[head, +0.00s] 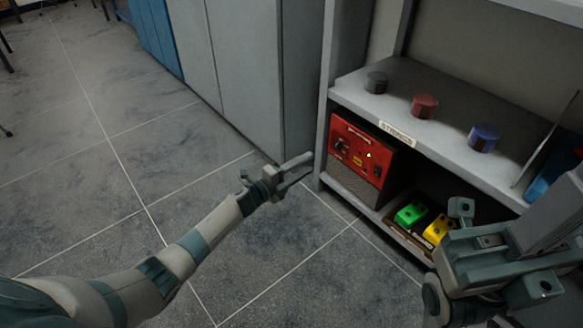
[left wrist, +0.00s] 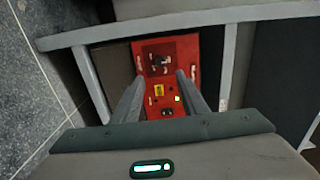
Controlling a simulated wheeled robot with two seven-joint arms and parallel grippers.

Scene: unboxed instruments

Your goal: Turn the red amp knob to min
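The red amp (head: 358,158) stands on the lower level of the grey shelf, its front panel facing the floor side. A dark knob (head: 341,146) shows on the left of its panel, with smaller controls beside it. In the left wrist view the red panel (left wrist: 180,68) lies beyond my fingers, with a dark knob (left wrist: 160,62) near its upper part. My left gripper (head: 305,166) is open and empty, in front of the shelf and apart from the amp. My right gripper (head: 461,208) is at the lower right; whether its fingers are open is unclear.
A green pedal (head: 410,213) and a yellow pedal (head: 438,229) lie right of the amp. A grey cabinet (head: 245,70) stands left. The floor is clear.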

